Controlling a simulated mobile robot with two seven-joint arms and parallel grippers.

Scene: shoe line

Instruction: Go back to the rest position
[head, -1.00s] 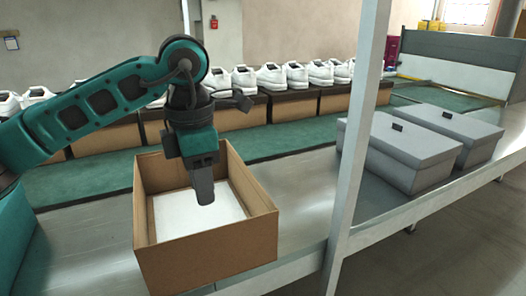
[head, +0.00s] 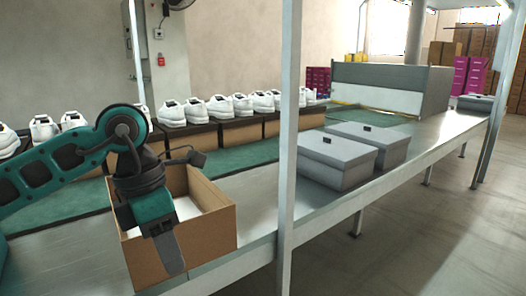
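My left gripper (head: 172,258) hangs pointing down at the near side of an open brown cardboard box (head: 222,232), in front of its front wall in the picture. Its fingers look close together, but from this angle I cannot tell if they are open or shut. The box stands on the grey metal conveyor (head: 60,258). White paper or lining (head: 187,208) shows inside it, partly hidden behind my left arm. My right gripper is not in the head view.
Two grey lidded boxes (head: 336,158) sit on the conveyor to the right. White shoes (head: 220,106) line the back on brown boxes. A grey-white upright post (head: 289,130) stands right of the cardboard box. Another grey box (head: 474,103) is at the far end.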

